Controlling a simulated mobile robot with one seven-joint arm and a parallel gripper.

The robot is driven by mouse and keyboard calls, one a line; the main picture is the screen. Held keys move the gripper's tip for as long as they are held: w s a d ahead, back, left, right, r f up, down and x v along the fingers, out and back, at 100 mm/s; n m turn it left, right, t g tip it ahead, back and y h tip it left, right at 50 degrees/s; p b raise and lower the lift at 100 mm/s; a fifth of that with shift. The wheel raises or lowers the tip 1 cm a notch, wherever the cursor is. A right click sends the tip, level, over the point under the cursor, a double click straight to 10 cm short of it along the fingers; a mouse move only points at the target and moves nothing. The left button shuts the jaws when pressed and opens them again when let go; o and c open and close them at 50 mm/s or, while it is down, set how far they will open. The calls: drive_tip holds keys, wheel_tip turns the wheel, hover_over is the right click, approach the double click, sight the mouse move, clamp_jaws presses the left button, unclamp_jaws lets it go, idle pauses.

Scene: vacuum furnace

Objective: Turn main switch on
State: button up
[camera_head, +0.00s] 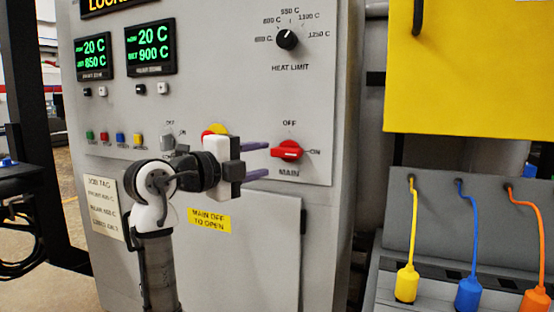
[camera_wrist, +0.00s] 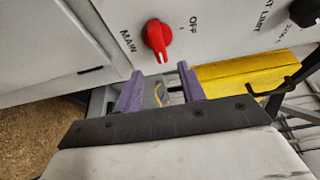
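The main switch is a red rotary knob (camera_head: 289,151) on the grey furnace panel, with OFF above it, ON to its right and MAIN below. Its pale pointer line looks sideways, toward ON. In the wrist view the red knob (camera_wrist: 157,38) is just beyond and above the fingertips, its white line pointing down in the picture. My gripper (camera_head: 268,159) has two purple fingers spread apart, with nothing between them. In the head view it is just left of the knob. In the wrist view the fingers (camera_wrist: 161,76) are open and do not touch the knob.
A heat limit dial (camera_head: 287,39) is above the switch. A yellow and red button (camera_head: 214,130) is partly behind my wrist. A yellow panel (camera_head: 468,65) and hanging yellow, blue and orange cables (camera_head: 468,292) are to the right. A grey door (camera_head: 255,250) is below.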

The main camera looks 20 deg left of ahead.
drive_tip(key=v, duration=0.5)
idle(0.4)
